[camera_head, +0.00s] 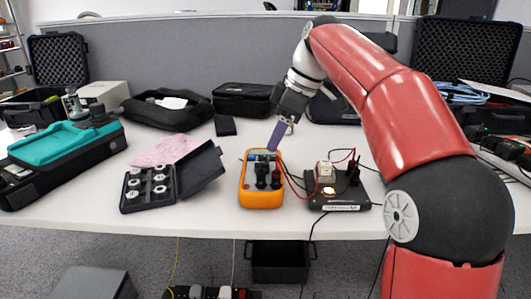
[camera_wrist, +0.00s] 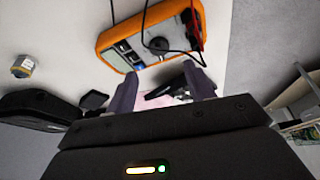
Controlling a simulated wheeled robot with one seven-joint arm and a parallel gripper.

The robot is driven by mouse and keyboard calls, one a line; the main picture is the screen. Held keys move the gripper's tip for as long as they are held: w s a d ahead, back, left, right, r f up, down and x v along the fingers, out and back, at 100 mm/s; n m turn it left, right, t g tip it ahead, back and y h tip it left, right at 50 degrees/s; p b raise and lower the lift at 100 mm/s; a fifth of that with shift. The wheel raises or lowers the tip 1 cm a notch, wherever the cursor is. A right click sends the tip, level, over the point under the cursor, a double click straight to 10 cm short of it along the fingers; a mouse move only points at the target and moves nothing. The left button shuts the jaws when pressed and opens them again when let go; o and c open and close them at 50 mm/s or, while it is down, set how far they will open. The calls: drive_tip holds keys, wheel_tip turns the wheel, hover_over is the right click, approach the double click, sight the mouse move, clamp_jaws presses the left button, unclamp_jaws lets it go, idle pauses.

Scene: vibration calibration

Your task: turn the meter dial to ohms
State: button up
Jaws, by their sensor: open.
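The orange meter (camera_head: 261,194) stands on the white table near its front edge, with a dark dial and leads plugged into its face. In the wrist view the meter (camera_wrist: 117,38) shows beyond the fingers, with a round black dial (camera_wrist: 158,45) and red and black plugs at its right end. I cannot read the dial's setting. My gripper (camera_head: 281,134) is above and behind the meter, its purple fingers pointing down towards the meter's far end. In the wrist view my gripper (camera_wrist: 162,88) is open, its two fingers apart with nothing held between them.
A black box with a gold disc (camera_head: 339,190) stands right of the meter, joined by wires. An open black case of weights (camera_head: 147,187) is at the left, beside a pink cloth (camera_head: 165,150). A teal device (camera_head: 66,147) is farther left. Black bags stand behind.

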sight(263, 163)
drive_tip(key=b+x, duration=0.1)
drive_tip(key=x, duration=0.6)
drive_tip(key=shift+a+f, duration=0.2)
drive_tip(key=shift+f, duration=0.1)
drive_tip(key=c, duration=1)
